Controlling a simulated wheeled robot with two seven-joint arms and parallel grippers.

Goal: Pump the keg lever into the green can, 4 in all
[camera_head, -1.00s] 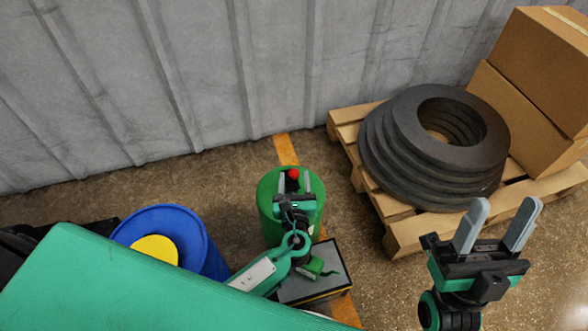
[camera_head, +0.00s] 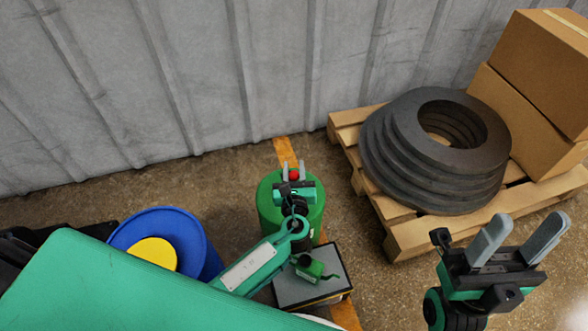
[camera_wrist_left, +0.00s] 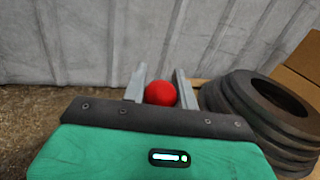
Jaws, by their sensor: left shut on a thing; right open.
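The green keg (camera_head: 267,208) stands on the floor near the wall, partly hidden by my left arm. Its lever's red knob (camera_head: 294,174) shows above the keg, and it also shows in the left wrist view (camera_wrist_left: 160,93). My left gripper (camera_head: 294,170) is over the keg, shut on the red knob between its fingers. The small green can (camera_head: 311,268) sits on a grey-topped stand (camera_head: 325,283) just in front of the keg. The can's inside is too small to tell. My right gripper (camera_head: 519,240) is open and empty, at the right.
A pallet (camera_head: 401,235) with stacked dark rings (camera_head: 385,165) and cardboard boxes (camera_head: 535,100) stands at the right. A blue drum (camera_head: 190,228) with a yellow patch stands at the left. Floor between keg and pallet is clear.

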